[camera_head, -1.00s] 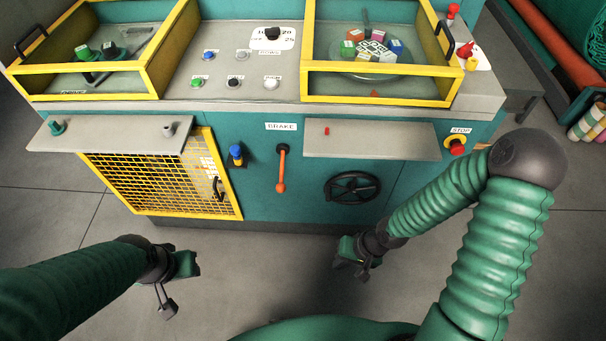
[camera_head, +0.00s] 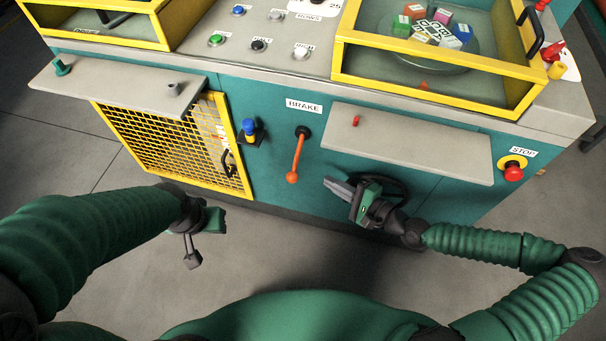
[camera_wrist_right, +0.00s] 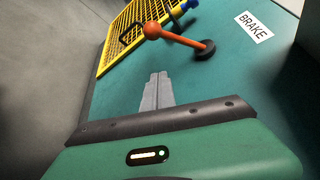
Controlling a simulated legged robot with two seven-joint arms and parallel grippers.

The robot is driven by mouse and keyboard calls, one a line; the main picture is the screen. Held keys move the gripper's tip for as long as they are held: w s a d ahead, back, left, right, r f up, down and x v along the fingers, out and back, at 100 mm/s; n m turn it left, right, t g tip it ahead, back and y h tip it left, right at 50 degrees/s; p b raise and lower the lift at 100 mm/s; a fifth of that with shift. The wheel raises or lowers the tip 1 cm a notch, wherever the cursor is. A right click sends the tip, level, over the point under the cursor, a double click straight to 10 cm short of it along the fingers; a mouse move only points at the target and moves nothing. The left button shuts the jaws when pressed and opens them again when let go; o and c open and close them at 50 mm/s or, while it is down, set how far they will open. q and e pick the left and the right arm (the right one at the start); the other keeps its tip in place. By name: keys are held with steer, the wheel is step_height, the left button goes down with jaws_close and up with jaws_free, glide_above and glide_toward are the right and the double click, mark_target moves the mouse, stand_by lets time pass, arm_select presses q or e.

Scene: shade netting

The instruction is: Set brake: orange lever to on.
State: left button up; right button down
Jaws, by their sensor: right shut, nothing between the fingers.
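The orange brake lever (camera_head: 297,155) hangs down from its dark pivot on the teal front panel, under the BRAKE label (camera_head: 304,106). In the right wrist view the lever (camera_wrist_right: 178,38) lies ahead of the fingers, its ball end to the left of the pivot. My right gripper (camera_head: 332,184) is to the right of the lever's ball end and apart from it. Its fingers (camera_wrist_right: 156,90) are shut together with nothing between them. My left gripper (camera_head: 200,238) hangs at the lower left, away from the panel; its finger opening is unclear.
A grey shelf (camera_head: 400,142) juts out above my right gripper. A dark handwheel (camera_head: 395,190) is partly hidden behind that gripper. A blue-topped knob (camera_head: 248,127) and a yellow mesh door (camera_head: 170,140) are left of the lever. A red stop button (camera_head: 513,173) is at the right.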

mark_target(297, 159)
arm_select(q)
steer(key=shift+d+f+b, duration=0.25)
steer(key=shift+d+b, duration=0.05)
steer(key=shift+d, duration=0.1)
arm_select(e)
steer(key=w+a, duration=0.3)
steer(key=a, duration=0.4)
steer(key=shift+a+f, duration=0.15)
steer(key=shift+a, duration=0.15)
